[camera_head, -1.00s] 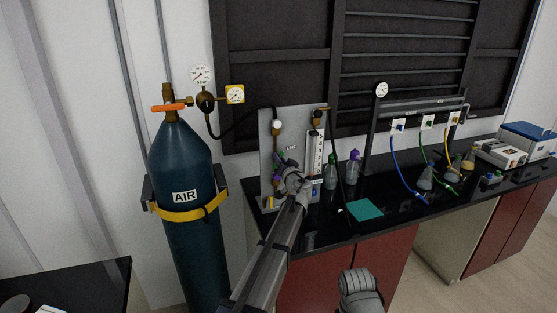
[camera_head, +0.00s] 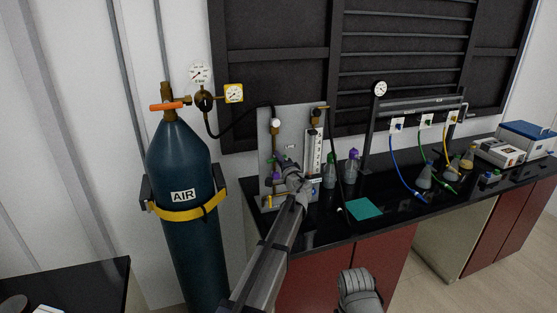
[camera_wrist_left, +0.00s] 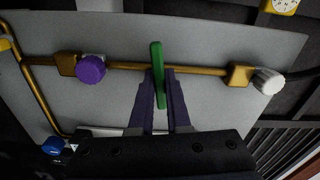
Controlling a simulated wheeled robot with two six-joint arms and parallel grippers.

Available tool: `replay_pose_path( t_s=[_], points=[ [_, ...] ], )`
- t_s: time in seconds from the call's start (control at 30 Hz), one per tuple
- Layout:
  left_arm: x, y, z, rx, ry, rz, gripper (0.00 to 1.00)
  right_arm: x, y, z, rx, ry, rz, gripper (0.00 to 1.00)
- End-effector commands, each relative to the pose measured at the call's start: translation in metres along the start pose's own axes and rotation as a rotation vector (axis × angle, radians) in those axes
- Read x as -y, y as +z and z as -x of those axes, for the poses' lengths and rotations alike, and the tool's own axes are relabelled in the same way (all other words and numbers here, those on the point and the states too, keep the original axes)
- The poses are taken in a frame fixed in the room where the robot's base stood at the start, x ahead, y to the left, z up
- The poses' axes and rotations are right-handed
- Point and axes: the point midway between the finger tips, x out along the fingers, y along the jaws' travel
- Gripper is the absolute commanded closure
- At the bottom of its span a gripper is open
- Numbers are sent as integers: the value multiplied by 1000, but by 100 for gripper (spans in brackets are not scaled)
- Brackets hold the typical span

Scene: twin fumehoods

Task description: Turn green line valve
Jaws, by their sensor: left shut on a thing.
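The green valve handle (camera_wrist_left: 157,72) is a flat bar on a horizontal brass pipe in the left wrist view. It stands nearly upright in the picture, across the pipe. My left gripper (camera_wrist_left: 161,88) has its two purple fingers shut on the handle, one on each side. In the head view, my left gripper (camera_head: 281,163) reaches the grey panel (camera_head: 267,140) on the bench, and the arm hides part of the panel.
A purple knob (camera_wrist_left: 91,69) and a white knob (camera_wrist_left: 268,81) flank the handle on the pipe. Bottles (camera_head: 352,168) and a flowmeter (camera_head: 314,152) stand close by on the right. A teal AIR cylinder (camera_head: 182,160) stands on the left.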

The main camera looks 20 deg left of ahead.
Motion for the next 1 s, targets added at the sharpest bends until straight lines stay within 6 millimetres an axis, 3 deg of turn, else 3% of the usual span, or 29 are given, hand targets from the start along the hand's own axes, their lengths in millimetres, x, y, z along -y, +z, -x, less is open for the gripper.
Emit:
replay_pose_path(
  t_s=[0.4, 0.93, 0.97, 1.0],
  points=[
    [-2, 0, 0, 0, 1, -159, 100, 0, 0, -2, 0, 0, 0, 0],
    [-2, 0, 1, 0, 1, -180, 100, 0, 0, -2, 0, 0, 0, 0],
    [-2, 0, 1, 0, 1, -180, 84, 0, 0, -2, 0, 0, 0, 0],
    [-2, 0, 1, 0, 1, -180, 79, 0, 0, -2, 0, 0, 0, 0]
  ],
)
